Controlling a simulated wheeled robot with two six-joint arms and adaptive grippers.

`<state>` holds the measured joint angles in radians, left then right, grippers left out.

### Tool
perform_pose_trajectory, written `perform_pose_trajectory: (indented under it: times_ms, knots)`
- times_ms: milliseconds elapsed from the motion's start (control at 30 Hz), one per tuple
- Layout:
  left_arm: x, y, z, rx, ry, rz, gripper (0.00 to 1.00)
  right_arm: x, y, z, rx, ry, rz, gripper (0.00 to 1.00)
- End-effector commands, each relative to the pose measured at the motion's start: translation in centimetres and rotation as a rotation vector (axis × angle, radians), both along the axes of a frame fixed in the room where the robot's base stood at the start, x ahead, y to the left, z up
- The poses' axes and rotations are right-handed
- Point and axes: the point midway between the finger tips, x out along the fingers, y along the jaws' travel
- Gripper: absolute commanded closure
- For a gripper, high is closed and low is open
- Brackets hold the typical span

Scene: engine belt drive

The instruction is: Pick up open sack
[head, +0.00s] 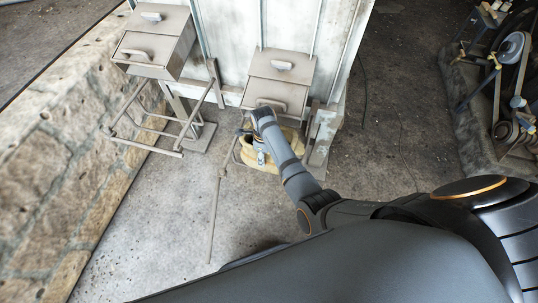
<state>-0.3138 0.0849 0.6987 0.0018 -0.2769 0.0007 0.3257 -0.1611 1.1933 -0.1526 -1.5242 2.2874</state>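The open sack (247,157) is a small tan-yellow shape on the floor below the right-hand metal box. My arm that comes in from the right ends over it, and my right gripper (262,158) points down at the sack's middle. The wrist and gripper cover part of the sack. The fingers are too small to tell whether they are open, shut or touching the sack. My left gripper is not in view.
Two brown metal boxes with handles, one at left (155,42) and one at right (279,82), stand against a pale metal cabinet (232,30). A wire-like frame (150,128) stands left. A stone wall (45,165) bounds the left; belt machinery (510,80) stands right. Floor between is mostly clear.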

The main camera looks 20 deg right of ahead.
Motion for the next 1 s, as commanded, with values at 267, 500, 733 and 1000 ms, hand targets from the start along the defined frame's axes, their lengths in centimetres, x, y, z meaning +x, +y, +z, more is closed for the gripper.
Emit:
perform_pose_trajectory:
  times_ms: [267, 500, 733, 1000]
  knots:
    - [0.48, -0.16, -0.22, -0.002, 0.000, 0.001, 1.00, 0.03, 0.02, -0.28, 0.000, -0.001, 0.000, 0.54]
    - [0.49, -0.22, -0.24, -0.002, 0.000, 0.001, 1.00, 0.02, 0.02, -0.29, 0.001, -0.001, 0.000, 0.87]
    - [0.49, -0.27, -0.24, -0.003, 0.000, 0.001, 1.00, -0.01, 0.05, -0.31, 0.001, 0.001, 0.000, 1.00]
    - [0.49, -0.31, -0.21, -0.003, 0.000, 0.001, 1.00, 0.12, 0.06, -0.15, 0.001, -0.003, 0.000, 1.00]
